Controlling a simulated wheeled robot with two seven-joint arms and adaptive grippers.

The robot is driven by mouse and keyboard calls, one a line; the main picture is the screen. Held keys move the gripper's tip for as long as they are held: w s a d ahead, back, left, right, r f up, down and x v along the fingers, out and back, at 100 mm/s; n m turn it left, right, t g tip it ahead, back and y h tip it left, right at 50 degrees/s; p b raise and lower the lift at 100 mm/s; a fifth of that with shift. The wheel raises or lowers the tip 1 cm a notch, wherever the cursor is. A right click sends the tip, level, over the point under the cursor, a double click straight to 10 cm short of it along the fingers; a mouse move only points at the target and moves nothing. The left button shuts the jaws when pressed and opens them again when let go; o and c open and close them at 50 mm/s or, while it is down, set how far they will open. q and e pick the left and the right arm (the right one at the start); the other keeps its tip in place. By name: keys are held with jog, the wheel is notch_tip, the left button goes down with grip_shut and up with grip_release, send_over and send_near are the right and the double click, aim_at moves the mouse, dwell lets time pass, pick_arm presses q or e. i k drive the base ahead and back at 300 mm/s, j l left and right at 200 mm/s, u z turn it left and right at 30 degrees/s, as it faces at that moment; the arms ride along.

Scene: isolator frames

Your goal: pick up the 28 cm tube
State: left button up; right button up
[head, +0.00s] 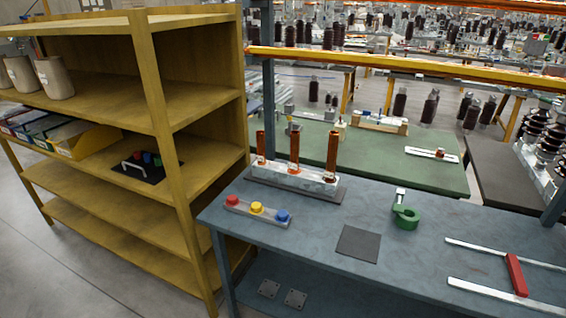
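No part labelled as the 28 cm tube can be read in the head view, and I cannot tell lengths. Two long silver bars or tubes lie at the right of the blue-grey table (320,238): a far one (480,248) and a near one (480,291). Both run off toward the right edge of the picture. A red piece (516,275) lies between them; I cannot tell if it is joined to them. Three upright orange-brown columns (294,150) stand on a pale base (290,176) at the table's back left. Neither of my grippers is in view.
A strip with red, yellow and blue buttons (257,210), a dark square pad (358,244) and a green clamp-like part (407,217) lie on the table. A yellow wooden shelf (157,85) stands at left. A green table (400,165) is behind.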

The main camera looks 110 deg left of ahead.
aim_at(330, 172)
jog(key=k+u, duration=0.2)
jog(key=u, duration=0.2)
jog(key=k+j+u, duration=0.1)
jog(key=u, duration=0.25)
jog(key=k+j+u, duration=0.15)
jog(key=u, duration=2.6)
